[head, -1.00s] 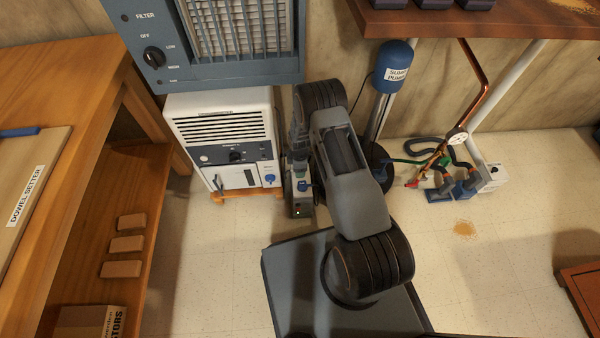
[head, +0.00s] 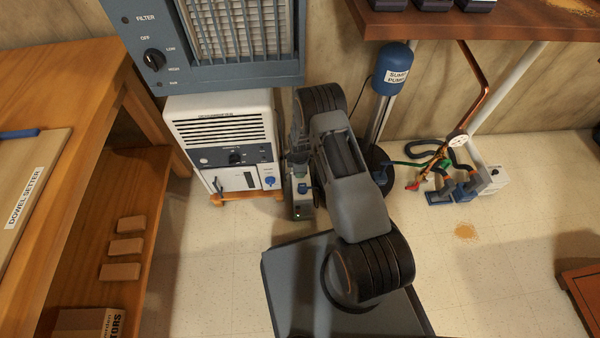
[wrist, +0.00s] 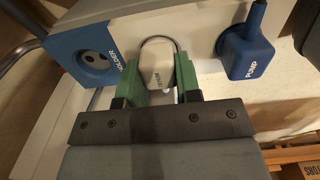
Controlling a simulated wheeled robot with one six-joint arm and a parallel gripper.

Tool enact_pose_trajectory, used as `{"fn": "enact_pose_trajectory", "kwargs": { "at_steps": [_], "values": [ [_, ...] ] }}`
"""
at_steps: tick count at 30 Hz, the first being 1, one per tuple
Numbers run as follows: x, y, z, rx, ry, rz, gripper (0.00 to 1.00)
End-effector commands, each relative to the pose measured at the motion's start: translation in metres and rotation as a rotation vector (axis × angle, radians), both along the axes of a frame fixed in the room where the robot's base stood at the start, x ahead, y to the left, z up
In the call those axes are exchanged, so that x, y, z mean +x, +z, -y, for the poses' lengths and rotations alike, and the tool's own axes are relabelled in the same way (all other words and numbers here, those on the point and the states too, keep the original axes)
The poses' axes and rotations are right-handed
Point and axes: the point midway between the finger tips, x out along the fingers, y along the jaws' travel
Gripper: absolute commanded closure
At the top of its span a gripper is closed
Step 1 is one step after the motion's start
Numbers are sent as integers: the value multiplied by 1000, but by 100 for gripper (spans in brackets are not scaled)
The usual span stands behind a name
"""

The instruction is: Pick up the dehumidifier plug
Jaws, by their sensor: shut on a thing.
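The dehumidifier plug (wrist: 162,80) is a small white body with faint lettering and a dark cord loop, in the wrist view. My gripper (wrist: 159,72) has its green fingers shut on both sides of it. I cannot tell whether the plug is clear of the surface behind it. The blue pump plug (wrist: 246,56) stands right of the held plug. In the head view the white dehumidifier (head: 223,140) stands under the filter unit; my arm hides the held plug.
A wooden bench (head: 60,80) is at the left. Floor is clear in front of the dehumidifier.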

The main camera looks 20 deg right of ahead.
Motion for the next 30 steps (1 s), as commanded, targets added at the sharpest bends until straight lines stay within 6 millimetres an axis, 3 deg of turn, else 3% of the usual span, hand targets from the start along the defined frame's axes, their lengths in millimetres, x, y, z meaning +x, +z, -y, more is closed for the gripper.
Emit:
{"fn": "enact_pose_trajectory", "kwargs": {
  "at_steps": [8, 14, 24, 30],
  "values": [
    [0, 8, 0, 0, 0, 0, 97],
    [0, 35, 0, 0, 0, 0, 97],
    [-51, 100, -14, 0, 1, -1, 97],
    [-93, 115, -25, 0, 2, -2, 97]
  ]
}}
